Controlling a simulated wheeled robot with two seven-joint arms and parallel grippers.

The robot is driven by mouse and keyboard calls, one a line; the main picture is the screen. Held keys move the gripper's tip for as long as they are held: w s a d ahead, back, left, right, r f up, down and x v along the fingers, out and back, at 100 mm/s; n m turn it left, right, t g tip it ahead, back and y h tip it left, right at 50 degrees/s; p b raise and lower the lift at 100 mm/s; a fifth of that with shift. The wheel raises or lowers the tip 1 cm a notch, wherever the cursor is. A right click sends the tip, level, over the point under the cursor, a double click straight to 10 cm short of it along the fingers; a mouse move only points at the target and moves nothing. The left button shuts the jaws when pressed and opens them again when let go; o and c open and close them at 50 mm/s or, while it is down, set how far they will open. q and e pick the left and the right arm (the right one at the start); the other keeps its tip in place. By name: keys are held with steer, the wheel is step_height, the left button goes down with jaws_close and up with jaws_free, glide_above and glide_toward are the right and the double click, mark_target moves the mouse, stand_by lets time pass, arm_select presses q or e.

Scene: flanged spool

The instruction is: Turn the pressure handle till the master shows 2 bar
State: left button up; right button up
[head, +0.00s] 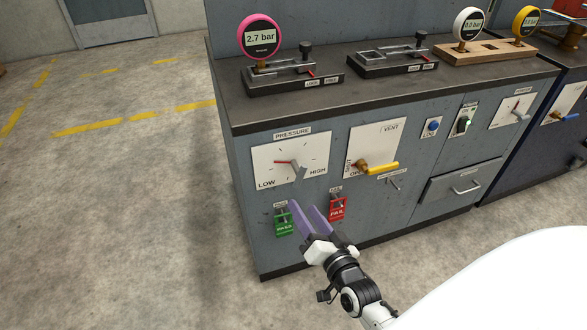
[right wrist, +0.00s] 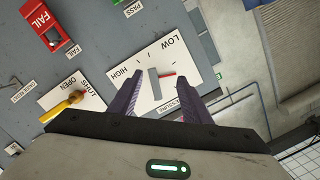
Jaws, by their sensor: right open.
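The pressure handle (head: 295,173) is a grey bar on a white dial plate (head: 318,150) marked LOW to HIGH, on the cabinet front. Its red pointer points left in the head view. The handle (right wrist: 155,84) appears between my right gripper's fingertips in the right wrist view; contact is not visible. My right gripper (head: 305,204) has purple fingers, open, seen just below the dial in the head view. A pink gauge (head: 261,38) on the cabinet top reads 2.7 bar. A white gauge (head: 467,24) seems to read 0.0 bar. I cannot tell which is the master.
A yellow vent handle (head: 380,168) sticks out right of the pressure dial. Green PASS (head: 284,222) and red FAIL (head: 337,205) switches are below. A yellow gauge (head: 525,22) shares a wooden board (head: 490,52) with the white one. The floor at left is clear.

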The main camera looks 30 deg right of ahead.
mark_target(302, 179)
steer(key=w+d+b, duration=0.1)
steer(key=w, duration=0.2)
steer(key=w+d+r+m+h+b, duration=0.1)
steer(key=w+d+b, duration=0.1)
steer(key=w, duration=0.2)
steer(key=w+d+r+m+b, duration=0.1)
steer(key=w+d+b, duration=0.1)
steer(key=w, duration=0.2)
steer(key=shift+t+h, duration=0.3)
steer(key=shift+h, duration=0.1)
steer(key=shift+w, duration=0.15)
